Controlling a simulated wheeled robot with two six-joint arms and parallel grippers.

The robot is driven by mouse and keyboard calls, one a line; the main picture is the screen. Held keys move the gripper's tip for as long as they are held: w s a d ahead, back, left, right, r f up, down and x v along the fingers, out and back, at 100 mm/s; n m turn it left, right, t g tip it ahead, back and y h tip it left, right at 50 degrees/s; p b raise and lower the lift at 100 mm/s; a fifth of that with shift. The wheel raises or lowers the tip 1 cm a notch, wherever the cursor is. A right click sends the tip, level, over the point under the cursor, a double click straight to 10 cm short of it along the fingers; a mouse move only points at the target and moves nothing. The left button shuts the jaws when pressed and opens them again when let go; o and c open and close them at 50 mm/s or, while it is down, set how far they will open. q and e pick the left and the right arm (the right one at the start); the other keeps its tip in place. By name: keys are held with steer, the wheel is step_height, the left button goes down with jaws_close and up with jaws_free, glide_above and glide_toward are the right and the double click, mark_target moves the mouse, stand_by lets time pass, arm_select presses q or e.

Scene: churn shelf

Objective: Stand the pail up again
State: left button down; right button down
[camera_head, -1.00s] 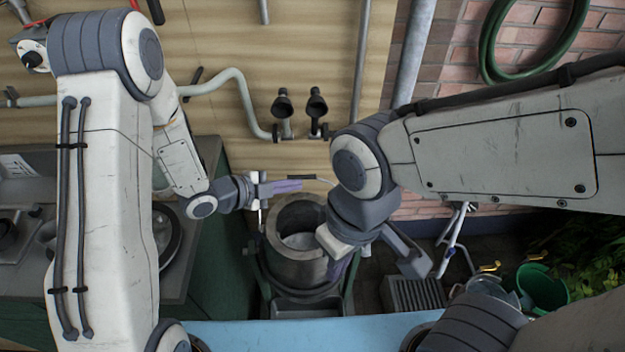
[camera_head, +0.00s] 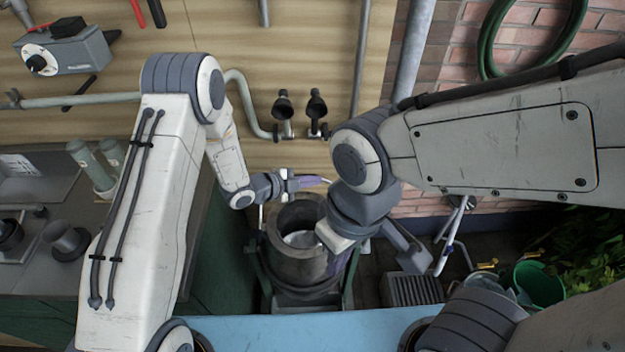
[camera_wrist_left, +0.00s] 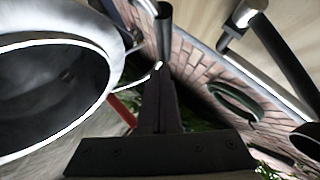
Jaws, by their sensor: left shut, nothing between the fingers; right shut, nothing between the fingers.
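A large grey metal open-mouthed vessel (camera_head: 297,270), seemingly the pail, sits in a green frame below my grippers. Its round mouth faces up toward the head camera, and a light patch shows inside. I cannot tell how far it tilts. A wide metal mouth with a bright rim (camera_wrist_left: 100,97) fills the left of the left wrist view. My left gripper (camera_head: 312,183) is shut and empty, just behind the vessel's mouth. It is also shut in the wrist view (camera_wrist_left: 158,75). My right gripper (camera_head: 342,262) is shut, at the vessel's right side; its fingertips are partly hidden.
A grey counter (camera_head: 40,272) with cups stands at left. Taps (camera_head: 283,112) and pipes are on the wooden back wall. A green container (camera_head: 540,284), a grated box (camera_head: 412,291) and plants are at right. A blue surface (camera_head: 300,330) crosses the front.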

arm_select(q)
steer(key=w+b, duration=0.1)
steer(key=w+f+b, duration=0.1)
steer(key=shift+w+f, duration=0.15)
steer(key=shift+w, duration=0.15)
steer(key=shift+w+f+b, duration=0.1)
steer(key=shift+w+b, duration=0.25)
steer(key=shift+b, duration=0.1)
steer(key=shift+w, duration=0.1)
steer(key=shift+r, duration=0.2)
